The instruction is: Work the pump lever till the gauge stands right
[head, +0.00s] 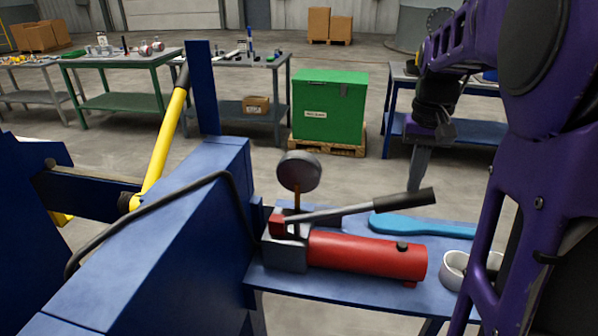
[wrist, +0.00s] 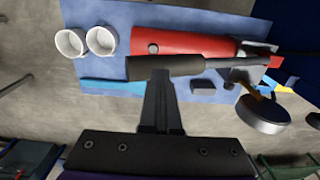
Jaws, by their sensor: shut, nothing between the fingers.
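The pump has a red cylinder (head: 366,255) and lies on a blue shelf (head: 345,291). Its grey lever (head: 340,212) slants up to the right and ends in a black grip (head: 405,203). The grip also shows in the wrist view (wrist: 190,66). The round gauge (head: 299,171) stands on a thin stem above the pump block; its dial face is turned away, so no reading shows. My gripper (head: 416,186) is shut and empty, pointing down with its fingertips right by the grip. In the wrist view its fingertips (wrist: 160,76) meet the grip's edge; contact cannot be told.
A light blue tool (head: 420,225) lies behind the cylinder. White cups (wrist: 85,42) stand at the shelf's end. A blue press frame (head: 170,250) with a yellow bar (head: 165,140) stands left. A green box (head: 328,105) and tables are farther back.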

